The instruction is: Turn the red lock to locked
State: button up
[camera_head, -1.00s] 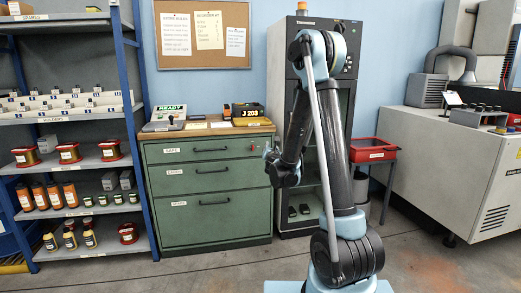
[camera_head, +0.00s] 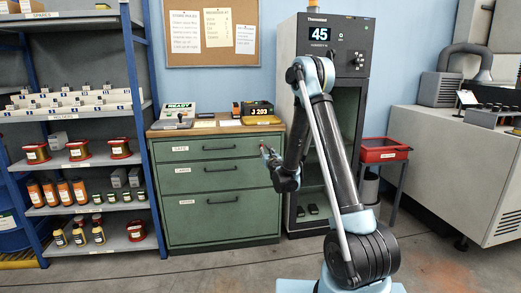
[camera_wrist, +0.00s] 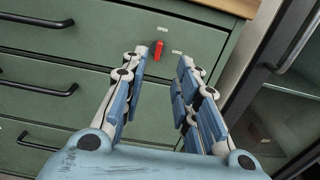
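The red lock (camera_wrist: 158,48) is a small red lever on the top drawer front of the green cabinet (camera_wrist: 200,35). In the wrist view it stands roughly upright, in line with a small label above it that seems to read OPEN. A second small label (camera_wrist: 177,53), too small to read surely, is to its right. My gripper (camera_wrist: 165,57) is open and empty. The lock shows in the gap between its fingertips, nearer the left one, and seems to lie beyond them.
The cabinet's drawer handles (camera_head: 219,146) stick out to the left. A tall dark cabinet with a glass door (camera_head: 345,130) stands close on the right. A shelf rack (camera_head: 142,110) is at the left. The floor before the drawers (camera_head: 220,265) is clear.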

jog(key=x, duration=1.1)
jog(key=shift+a, duration=0.1)
